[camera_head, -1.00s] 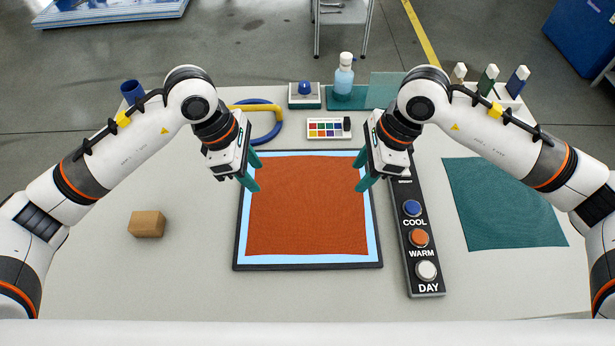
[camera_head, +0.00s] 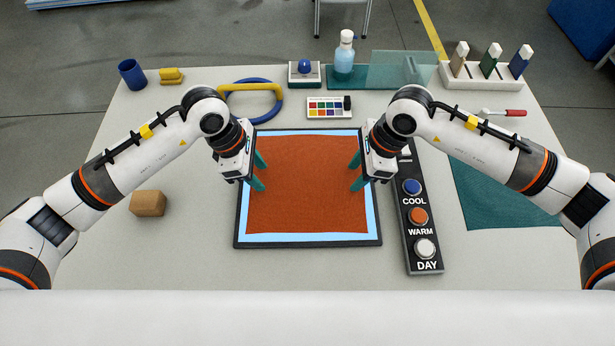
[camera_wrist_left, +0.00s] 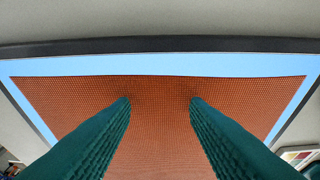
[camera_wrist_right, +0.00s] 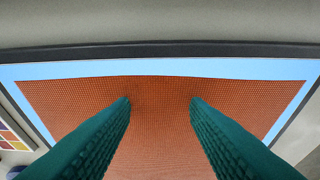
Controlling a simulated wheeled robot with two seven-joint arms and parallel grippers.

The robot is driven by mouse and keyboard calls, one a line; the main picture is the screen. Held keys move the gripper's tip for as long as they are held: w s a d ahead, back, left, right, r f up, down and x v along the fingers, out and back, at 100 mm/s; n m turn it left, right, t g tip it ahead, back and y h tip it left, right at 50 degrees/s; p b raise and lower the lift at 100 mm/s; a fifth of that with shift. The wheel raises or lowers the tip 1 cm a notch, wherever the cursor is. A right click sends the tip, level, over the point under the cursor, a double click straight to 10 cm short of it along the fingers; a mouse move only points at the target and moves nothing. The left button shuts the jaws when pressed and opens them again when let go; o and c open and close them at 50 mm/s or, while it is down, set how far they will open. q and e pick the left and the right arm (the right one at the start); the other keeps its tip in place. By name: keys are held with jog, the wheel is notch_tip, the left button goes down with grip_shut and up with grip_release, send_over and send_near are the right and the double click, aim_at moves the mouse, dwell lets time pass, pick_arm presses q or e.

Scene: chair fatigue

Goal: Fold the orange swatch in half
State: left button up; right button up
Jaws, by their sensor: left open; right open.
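The orange swatch (camera_head: 306,190) lies flat and unfolded on a light-blue panel with a dark frame (camera_head: 308,243). My left gripper (camera_head: 260,172) is open over the swatch's left side, and my right gripper (camera_head: 356,172) is open over its right side. In the left wrist view, the green fingers (camera_wrist_left: 160,100) are spread apart with the swatch (camera_wrist_left: 160,88) beneath and between them. The right wrist view shows the same, with open fingers (camera_wrist_right: 160,100) over the swatch (camera_wrist_right: 160,88). Nothing is held. I cannot tell whether the fingertips touch the cloth.
A button box (camera_head: 424,255) labelled COOL, WARM and DAY stands right of the panel. A teal cloth (camera_head: 490,195) lies further right, and a cardboard-coloured block (camera_head: 148,203) sits left. A colour palette (camera_head: 328,106), a yellow-blue ring (camera_head: 250,88) and a bottle (camera_head: 344,58) are behind.

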pick_arm(q)
jog(key=shift+f, duration=0.15)
jog(key=shift+c, duration=0.2)
pick_arm(e)
jog(key=shift+f, duration=0.1)
jog(key=shift+c, duration=0.2)
pick_arm(q)
grip_shut()
pick_arm(e)
grip_shut()
